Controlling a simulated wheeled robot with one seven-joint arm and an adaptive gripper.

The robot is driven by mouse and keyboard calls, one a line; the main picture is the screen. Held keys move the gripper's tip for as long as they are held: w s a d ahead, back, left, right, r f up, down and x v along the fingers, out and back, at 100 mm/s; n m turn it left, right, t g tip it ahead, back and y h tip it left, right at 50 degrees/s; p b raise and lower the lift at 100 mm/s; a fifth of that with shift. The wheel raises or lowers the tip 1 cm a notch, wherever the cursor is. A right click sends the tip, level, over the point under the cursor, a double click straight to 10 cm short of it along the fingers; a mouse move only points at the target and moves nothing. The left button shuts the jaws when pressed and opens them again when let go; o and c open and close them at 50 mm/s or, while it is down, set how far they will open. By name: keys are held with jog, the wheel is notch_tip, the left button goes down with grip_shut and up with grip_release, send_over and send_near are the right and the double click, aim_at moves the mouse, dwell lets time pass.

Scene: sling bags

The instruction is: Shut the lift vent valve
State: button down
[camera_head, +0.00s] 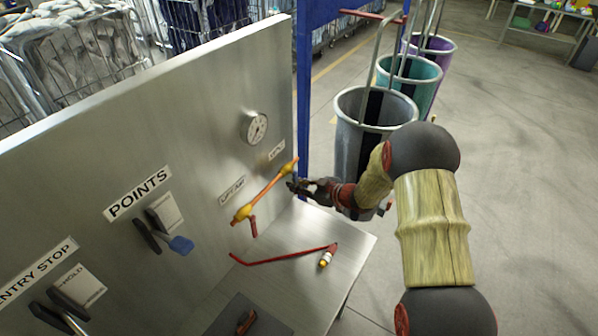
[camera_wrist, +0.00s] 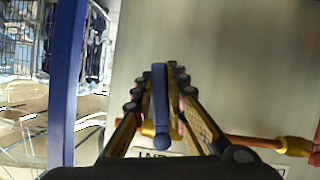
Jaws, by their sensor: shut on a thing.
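The vent valve is a yellow fitting (camera_head: 292,166) at the upper right end of an orange pipe (camera_head: 268,189) on the metal panel. My gripper (camera_head: 293,186) is at this valve in the head view. In the wrist view my gripper (camera_wrist: 171,75) is shut on the valve's blue lever (camera_wrist: 160,100), which lies lengthwise between the fingers. Part of the yellow valve body (camera_wrist: 148,129) shows beside the fingers. The head view hides the lever behind my gripper. A partly covered label (camera_wrist: 155,154) is close to the valve in the wrist view.
A second yellow valve (camera_head: 242,213) with a red lever (camera_head: 253,228) is at the pipe's lower end. A gauge (camera_head: 255,127) is above. A bent red rod (camera_head: 285,255) lies on the shelf (camera_head: 350,243). A blue post (camera_head: 303,95) and grey bin (camera_head: 352,140) stand close by.

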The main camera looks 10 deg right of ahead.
jog(key=shift+s+a+f+m+g+y+p, duration=0.1)
jog(key=shift+s+a+m+g+y+p, duration=0.35)
jog(key=shift+p, duration=0.9)
jog(key=shift+s+m, duration=0.1)
jog(key=shift+m, duration=0.25)
jog(key=c, duration=1.8)
grip_release()
jog(key=shift+o, duration=0.2)
jog(key=v, duration=1.1)
jog(key=shift+s+d, duration=0.25)
jog(key=shift+s, duration=0.05)
